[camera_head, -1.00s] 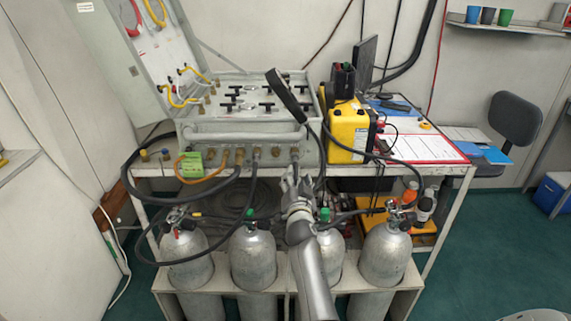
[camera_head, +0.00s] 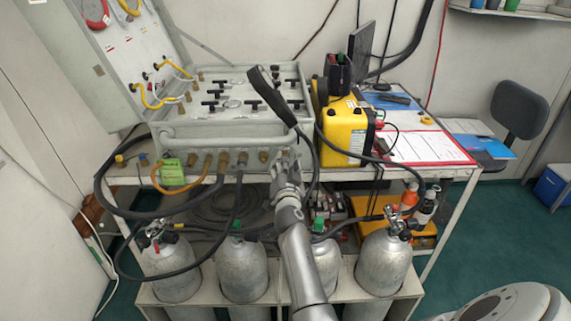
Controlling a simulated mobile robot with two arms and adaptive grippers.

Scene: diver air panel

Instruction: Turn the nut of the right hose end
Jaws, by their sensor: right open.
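The grey air panel (camera_head: 232,136) stands on the bench with a row of brass fittings along its front. Two black hose ends with nuts join this row: one (camera_head: 223,163) has a hose looping left, and the one to its right (camera_head: 242,160) has a hose hanging down. My right gripper (camera_head: 287,164) is open at the right end of the row, in front of the last fitting. Its fingers hide most of that fitting, so I cannot tell whether a hose end is there or whether they touch it. My left gripper is not in view.
A black handle (camera_head: 271,95) with a cable leans over the panel above my right gripper. A yellow case (camera_head: 346,132) stands close right. Several grey cylinders (camera_head: 241,270) stand in a rack below. Black hoses cross the space under the bench.

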